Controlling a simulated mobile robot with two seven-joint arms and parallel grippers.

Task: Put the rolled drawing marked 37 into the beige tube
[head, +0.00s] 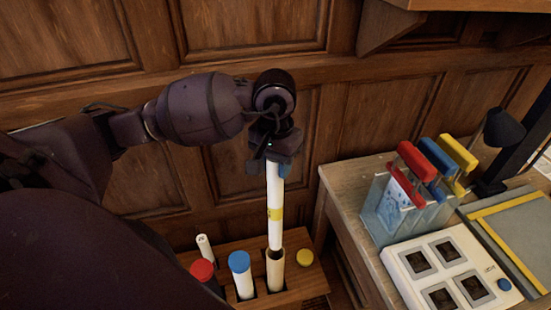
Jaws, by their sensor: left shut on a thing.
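My left gripper (271,157) is shut on the upper end of a white rolled drawing with a yellow band (275,198). The roll hangs nearly upright. Its lower end is at the mouth of the open beige tube (276,275), which stands in a wooden rack. I cannot tell whether the end is just above the rim or slightly inside. No number can be read on the roll. My right gripper is not in view.
The wooden rack (262,300) also holds a red-capped tube (202,270), a blue-capped tube (240,272), a yellow cap (305,257) and a smaller white roll (205,246). At right, a desk carries a clear holder (390,213) with coloured-handled items and a white panel (440,262). Wood panelling stands behind.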

